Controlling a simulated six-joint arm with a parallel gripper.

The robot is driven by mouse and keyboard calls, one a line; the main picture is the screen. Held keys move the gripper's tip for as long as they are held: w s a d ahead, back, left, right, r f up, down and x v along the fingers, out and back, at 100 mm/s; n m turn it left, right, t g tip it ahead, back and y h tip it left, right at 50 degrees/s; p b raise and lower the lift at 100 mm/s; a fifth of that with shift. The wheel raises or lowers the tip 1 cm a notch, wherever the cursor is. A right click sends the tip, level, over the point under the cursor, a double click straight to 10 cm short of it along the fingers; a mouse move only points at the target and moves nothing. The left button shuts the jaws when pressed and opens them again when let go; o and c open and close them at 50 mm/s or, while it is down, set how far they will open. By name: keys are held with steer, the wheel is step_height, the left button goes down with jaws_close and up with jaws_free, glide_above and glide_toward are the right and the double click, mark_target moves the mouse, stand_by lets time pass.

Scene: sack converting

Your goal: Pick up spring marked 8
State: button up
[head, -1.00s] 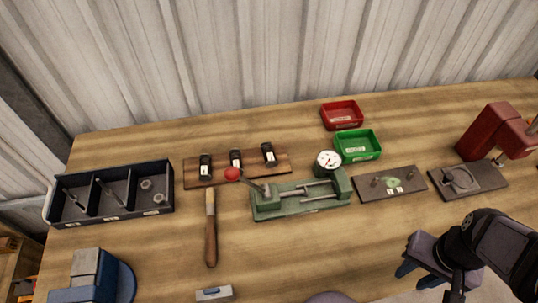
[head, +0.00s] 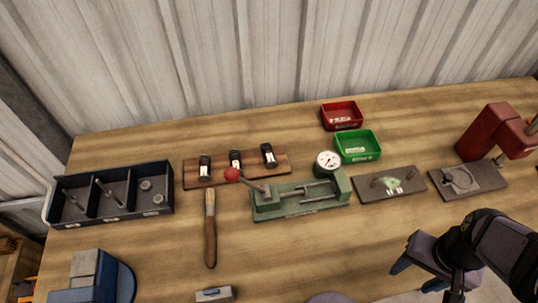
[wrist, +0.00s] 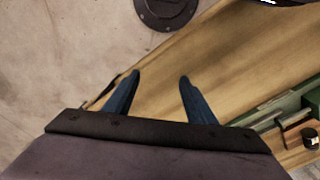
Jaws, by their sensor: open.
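Three dark cylinders with white labels, which look like the springs, stand in a row on a wooden board: a left one (head: 205,160), a middle one (head: 236,154) and a right one (head: 268,148). The label marks are too small to read, so I cannot tell which is marked 8. My gripper (head: 410,279) is at the lower right of the head view, far from the board. In the wrist view my gripper (wrist: 160,78) has its two blue fingers apart with nothing between them.
A green fixture (head: 300,205) with a red-knobbed lever and a dial (head: 328,161) lies between my gripper and the board. A wooden-handled brush (head: 211,242), a divided black bin (head: 70,213), red (head: 342,114) and green (head: 372,154) trays and a red press (head: 490,132) stand around.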

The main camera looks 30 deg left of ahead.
mark_target(269, 155)
steer(key=w+a+r+n, duration=0.3)
steer(key=w+a, duration=0.5)
steer(key=w, duration=0.3)
steer(key=w+a+n, duration=0.1)
steer(key=w+a, duration=0.1)
steer(key=a, duration=0.5)
steer(key=w+a+r+n+p, duration=0.1)
steer(key=w+a, duration=0.1)
steer(key=a, duration=0.6)
steer(key=w+a+n, duration=0.2)
steer(key=a, duration=0.6)
steer(key=shift+w+a+r, duration=0.2)
steer(key=shift+w+a, duration=0.05)
steer(key=s+a+n, duration=0.1)
steer(key=a, duration=0.3)
steer(key=s+a+f, duration=0.1)
steer(key=s+a, duration=0.1)
steer(key=a, duration=0.3)
steer(key=s+a+n, duration=0.1)
steer(key=s+a, duration=0.1)
steer(key=a, duration=0.3)
steer(key=shift+s+f+n+p, duration=0.2)
steer(key=shift+f+n+p, duration=0.05)
steer(key=shift+n+p, duration=0.05)
steer(key=shift+w+a+f+p, duration=0.15)
steer(key=shift+f+p, duration=0.7)
steer(key=shift+f, duration=1)
steer(key=shift+w+a+f+p, duration=0.1)
steer(key=shift+f+p, duration=0.75)
steer(key=shift+f, duration=0.95)
